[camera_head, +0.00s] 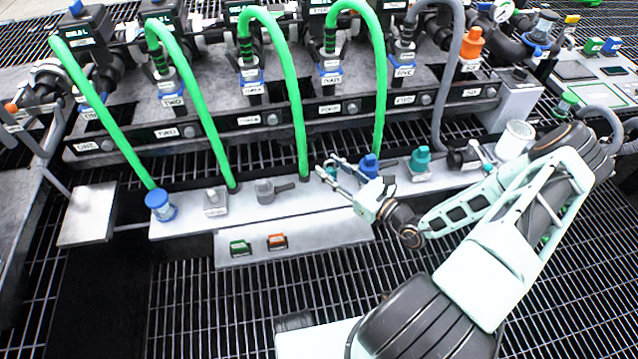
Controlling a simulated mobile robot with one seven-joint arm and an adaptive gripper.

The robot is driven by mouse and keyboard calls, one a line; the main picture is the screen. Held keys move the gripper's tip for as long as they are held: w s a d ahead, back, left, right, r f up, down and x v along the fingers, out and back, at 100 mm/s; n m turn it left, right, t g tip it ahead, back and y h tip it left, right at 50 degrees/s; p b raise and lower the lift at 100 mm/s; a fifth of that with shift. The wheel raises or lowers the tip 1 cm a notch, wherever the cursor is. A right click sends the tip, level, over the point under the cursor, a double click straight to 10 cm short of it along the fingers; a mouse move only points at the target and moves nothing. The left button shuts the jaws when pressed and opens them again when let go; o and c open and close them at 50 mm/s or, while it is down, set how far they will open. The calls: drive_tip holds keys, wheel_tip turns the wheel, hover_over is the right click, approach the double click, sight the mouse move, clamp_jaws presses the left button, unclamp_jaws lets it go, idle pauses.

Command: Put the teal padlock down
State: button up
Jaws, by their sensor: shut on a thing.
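My gripper (338,174) reaches in from the right over the light grey shelf (330,196) in front of the manifold. Its fingers point up and left and are shut on a small teal thing, which I take to be the teal padlock (331,173). The padlock is mostly hidden by the fingers and its shape is hard to make out. It is close above the back part of the shelf; I cannot tell whether it touches anything.
A blue knob (370,165) is just right of the fingers, and a teal fitting (420,158) stands further right. A grey lever valve (266,191) is to the left. Green hoses (293,95) hang behind.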

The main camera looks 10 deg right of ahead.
drive_tip(key=w+f, duration=0.1)
drive_tip(key=a+f+b, duration=0.1)
drive_tip(key=f, duration=0.1)
drive_tip(key=w+a+f, duration=0.1)
drive_tip(key=shift+w+a+f, duration=0.1)
drive_tip(key=shift+w+f, duration=0.1)
drive_tip(key=shift+w, duration=0.1)
drive_tip(key=shift+w+a+f+b, duration=0.15)
drive_tip(key=shift+f+b, duration=0.9)
drive_tip(key=shift+f, duration=0.6)
drive_tip(key=shift+f, duration=0.1)
drive_tip(key=o, duration=1.2)
